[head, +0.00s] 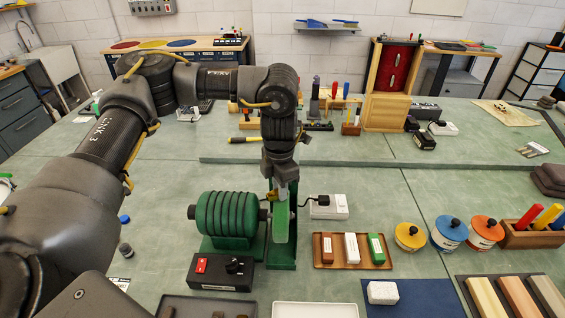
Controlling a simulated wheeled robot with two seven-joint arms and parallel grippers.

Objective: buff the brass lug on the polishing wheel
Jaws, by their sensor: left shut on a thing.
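My left gripper (279,189) points down at the right end of the green polishing motor (228,213). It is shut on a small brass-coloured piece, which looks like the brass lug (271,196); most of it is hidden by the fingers. The lug is close above the motor's shaft end, beside an upright green part (281,224) that looks like the wheel's guard. The wheel itself is not clearly visible, and I cannot tell whether the lug touches it. A black control box (221,272) with a red switch stands in front of the motor. My right gripper is not in view.
Right of the motor are a white socket block (328,208) and a wooden tray (352,265) with brown, white and green bars. Several lidded jars (410,236) stand further right. A white block (382,292) lies on a blue mat (425,301). Trays (316,310) line the front edge.

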